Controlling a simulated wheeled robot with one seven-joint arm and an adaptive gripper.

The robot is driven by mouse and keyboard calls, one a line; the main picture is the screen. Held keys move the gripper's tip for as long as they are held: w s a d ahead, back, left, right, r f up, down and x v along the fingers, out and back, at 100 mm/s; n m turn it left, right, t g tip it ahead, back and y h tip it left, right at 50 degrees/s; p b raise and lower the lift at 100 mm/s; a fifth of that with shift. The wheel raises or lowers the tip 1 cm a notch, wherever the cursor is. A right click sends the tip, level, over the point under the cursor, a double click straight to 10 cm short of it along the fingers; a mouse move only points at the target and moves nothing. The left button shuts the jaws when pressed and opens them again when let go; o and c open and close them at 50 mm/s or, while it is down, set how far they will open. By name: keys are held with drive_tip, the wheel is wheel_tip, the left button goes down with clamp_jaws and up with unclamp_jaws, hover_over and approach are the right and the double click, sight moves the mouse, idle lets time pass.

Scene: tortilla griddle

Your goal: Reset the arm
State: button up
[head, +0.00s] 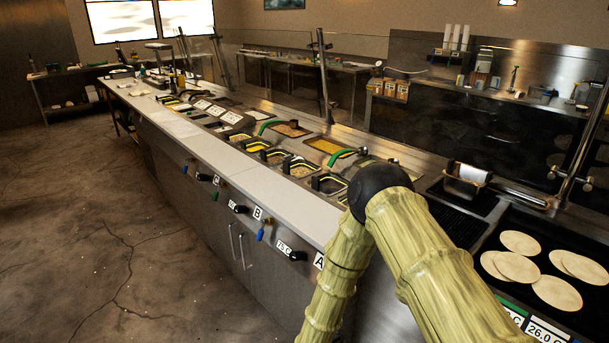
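My arm, bamboo-like and yellow-green with a dark round joint, rises from the bottom of the head view and bends at the counter's front edge. Its end drops out of the picture at the bottom, so my gripper is not in view. Right of my arm is the black griddle (518,265) with several pale tortillas (517,267) lying flat, some overlapping.
A long steel counter (190,133) runs to the back left, with food pans (299,168) and green-handled utensils (340,156). A metal press-like tool (466,181) sits behind the griddle. Knobs (262,234) stick out along the counter front. The concrete floor (100,230) at left is clear.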

drive_tip(key=s+d+f+m+g+y, duration=0.1)
drive_tip(key=s+d+f+g+y, duration=0.15)
drive_tip(key=s+d, duration=0.45)
drive_tip(key=s+d+f+g+y, duration=0.1)
drive_tip(key=s+d+f, duration=0.15)
drive_tip(key=s, duration=0.85)
drive_tip(key=s+d+r+m+g, duration=0.1)
drive_tip(key=s+d+g, duration=0.1)
drive_tip(key=s, duration=0.7)
drive_tip(key=s+d+r+m+g+y+b, duration=0.1)
drive_tip(key=s+d+g, duration=0.2)
drive_tip(key=s, duration=0.7)
drive_tip(key=shift+d+r, duration=0.15)
drive_tip(key=shift+r, duration=0.15)
